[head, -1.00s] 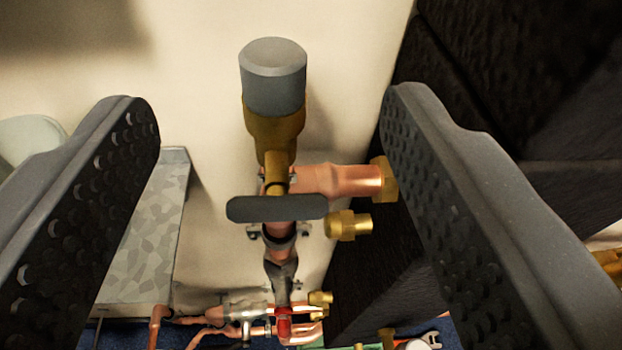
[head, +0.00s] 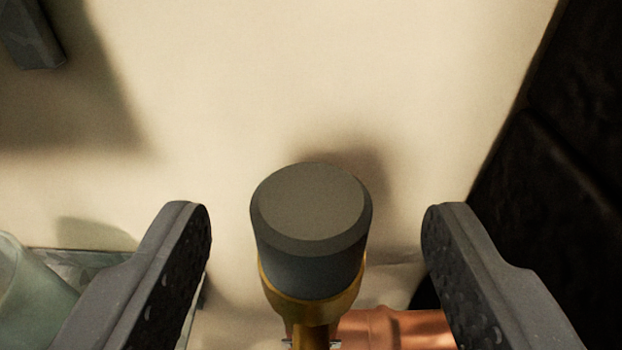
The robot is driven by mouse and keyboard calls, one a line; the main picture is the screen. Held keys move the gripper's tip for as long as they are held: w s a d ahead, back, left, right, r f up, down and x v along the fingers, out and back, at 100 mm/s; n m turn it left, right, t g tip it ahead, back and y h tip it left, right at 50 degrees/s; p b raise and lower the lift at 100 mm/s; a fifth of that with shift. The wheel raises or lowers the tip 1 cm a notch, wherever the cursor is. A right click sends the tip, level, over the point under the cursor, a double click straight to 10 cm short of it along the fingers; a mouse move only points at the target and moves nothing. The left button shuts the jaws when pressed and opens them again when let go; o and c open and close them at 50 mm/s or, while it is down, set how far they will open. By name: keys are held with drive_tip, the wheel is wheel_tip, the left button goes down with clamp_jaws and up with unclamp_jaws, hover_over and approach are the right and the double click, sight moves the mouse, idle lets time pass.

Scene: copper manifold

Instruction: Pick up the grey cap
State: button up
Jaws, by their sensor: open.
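The grey cap (head: 310,225) is a short cylinder with a flat, bevelled top. It sits on a brass fitting (head: 310,305) at the lower middle of the head view. My gripper (head: 316,215) is open, with one dark finger to the left of the cap and the other to the right. There is a clear gap on each side, and neither finger touches the cap. The lower part of the fitting runs out of the bottom of the picture.
A copper pipe (head: 395,328) runs to the right below the cap. The pale wall (head: 300,80) behind is bare above the cap. A dark rough surface (head: 570,130) fills the right side. A pale greenish rounded object (head: 30,295) is at lower left, and a grey piece (head: 35,40) at upper left.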

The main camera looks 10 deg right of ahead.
sight(311, 170)
drive_tip(key=x, duration=0.5)
drive_tip(key=shift+a+f, duration=0.1)
drive_tip(key=c, duration=1)
